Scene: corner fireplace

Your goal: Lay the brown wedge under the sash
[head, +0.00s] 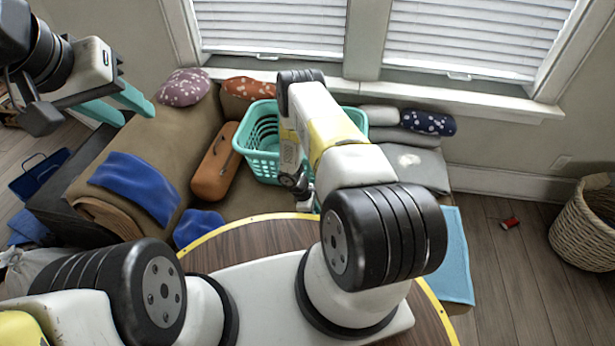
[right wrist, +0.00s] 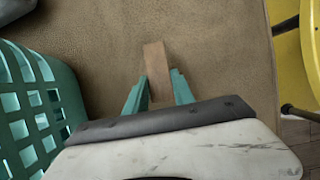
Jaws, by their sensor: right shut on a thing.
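The brown wedge (right wrist: 155,70) is a small wooden piece between the two teal fingers of my right gripper (right wrist: 158,88). The gripper is shut on it, and its far end sticks out past the fingertips over the tan couch fabric. In the head view the wedge and right fingers are hidden by my right arm. My left gripper (head: 136,116) is open and empty at the upper left, above the couch arm. The two windows stand at the back; blinds cover most of them, and a grey strip, perhaps the sash (head: 460,84), shows below the right blind.
A teal basket (head: 262,143) stands on the couch (head: 165,135), close beside my right gripper in the wrist view. An orange case (head: 215,165), cushions (head: 185,87) and folded cloths (head: 415,165) lie around it. A white sill (head: 490,97) runs beneath the windows. A wicker basket (head: 588,225) stands right.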

